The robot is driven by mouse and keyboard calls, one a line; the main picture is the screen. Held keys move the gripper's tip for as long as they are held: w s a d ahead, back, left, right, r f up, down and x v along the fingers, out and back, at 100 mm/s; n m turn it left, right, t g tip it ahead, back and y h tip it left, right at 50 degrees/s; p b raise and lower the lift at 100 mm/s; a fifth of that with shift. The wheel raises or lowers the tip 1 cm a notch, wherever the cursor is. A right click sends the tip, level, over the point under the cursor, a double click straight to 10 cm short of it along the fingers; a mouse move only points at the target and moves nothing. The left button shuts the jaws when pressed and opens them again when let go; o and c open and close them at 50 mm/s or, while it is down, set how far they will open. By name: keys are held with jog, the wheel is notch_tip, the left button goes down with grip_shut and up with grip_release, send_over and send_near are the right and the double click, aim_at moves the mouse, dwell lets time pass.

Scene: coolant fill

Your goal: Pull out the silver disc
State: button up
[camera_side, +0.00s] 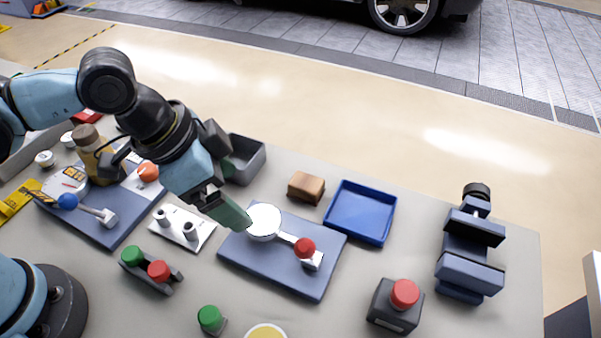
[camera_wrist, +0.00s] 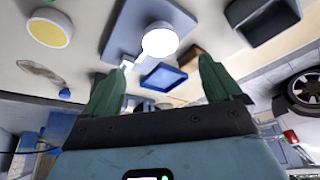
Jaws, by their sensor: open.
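The silver disc (camera_side: 264,221) is a bright, flat round piece at the left end of a blue-grey base plate (camera_side: 265,262). It also shows in the wrist view (camera_wrist: 160,42), near the top and ahead of the fingers. A silver lever with a red ball knob (camera_side: 305,247) lies on the same plate, to the right of the disc. My gripper (camera_side: 243,221) has green fingers and is at the disc's left edge in the side view; whether it touches is unclear. In the wrist view its two fingers (camera_wrist: 162,66) are spread apart, with nothing between their tips.
A blue tray (camera_side: 379,236) and brown block (camera_side: 306,186) lie behind the plate. A dark grey bin (camera_side: 257,163) stands behind my gripper. A white plate with two posts (camera_side: 200,232) is left. A red push button (camera_side: 404,292) and a vise-like fixture (camera_side: 470,275) stand right.

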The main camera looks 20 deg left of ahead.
aim_at(264, 219)
jog(key=shift+x, duration=4.5)
jog(key=c, duration=1.1)
jog(key=o, duration=0.4)
jog(key=shift+c, duration=1.1)
jog(key=shift+r, duration=0.4)
jog(key=shift+r, duration=2.1)
